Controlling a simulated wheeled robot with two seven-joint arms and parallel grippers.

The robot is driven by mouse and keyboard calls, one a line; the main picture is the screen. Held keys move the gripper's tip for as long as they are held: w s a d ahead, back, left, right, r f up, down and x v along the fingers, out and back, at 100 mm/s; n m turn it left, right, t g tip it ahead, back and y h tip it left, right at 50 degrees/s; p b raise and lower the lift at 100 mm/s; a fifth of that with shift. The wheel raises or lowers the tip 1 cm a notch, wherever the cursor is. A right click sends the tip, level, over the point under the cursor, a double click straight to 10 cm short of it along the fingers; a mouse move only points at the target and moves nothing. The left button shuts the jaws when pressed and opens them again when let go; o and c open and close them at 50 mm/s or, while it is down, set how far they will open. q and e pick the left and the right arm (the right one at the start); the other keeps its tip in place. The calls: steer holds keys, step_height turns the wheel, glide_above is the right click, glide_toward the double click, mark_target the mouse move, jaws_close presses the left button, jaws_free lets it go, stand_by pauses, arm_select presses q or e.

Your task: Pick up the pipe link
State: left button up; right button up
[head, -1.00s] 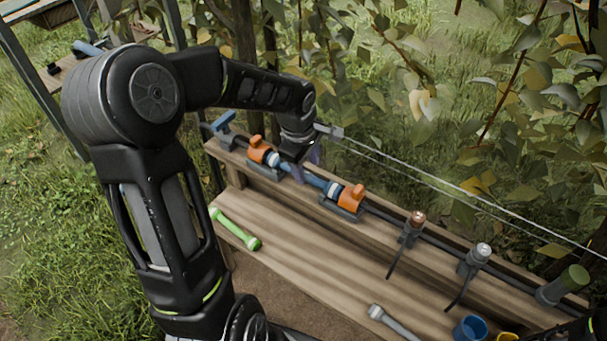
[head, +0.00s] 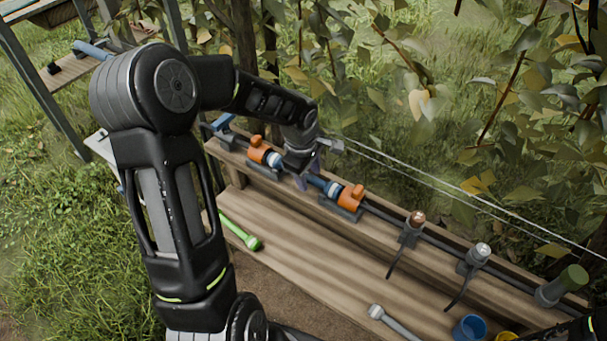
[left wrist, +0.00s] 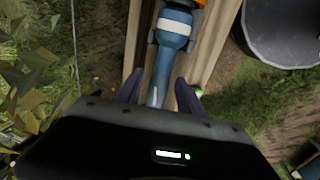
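A blue pipe link (head: 317,182) with pale bands lies in line between two orange-topped fittings (head: 258,152) (head: 351,196) on the raised back beam of the wooden bench. My left gripper (head: 307,178) is over its middle and hides part of it. In the left wrist view the blue link (left wrist: 174,55) runs down between the two fingers of my left gripper (left wrist: 160,93). The fingers are apart, one on each side, and a gap shows between them and the link. My right gripper is not seen.
A green link (head: 240,232) and a grey tool (head: 392,322) lie on the bench's lower board (head: 300,260). Clamps (head: 413,228) (head: 474,258) hold the dark pipe to the right. A blue cup (head: 469,328) stands at the lower right. Wires and leaves are behind the beam.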

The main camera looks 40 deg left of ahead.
mark_target(309, 176)
arm_select(q)
jaws_close()
stand_by(0.3)
stand_by(0.3)
step_height(309, 176, up, 10)
stand_by(0.5)
stand_by(0.5)
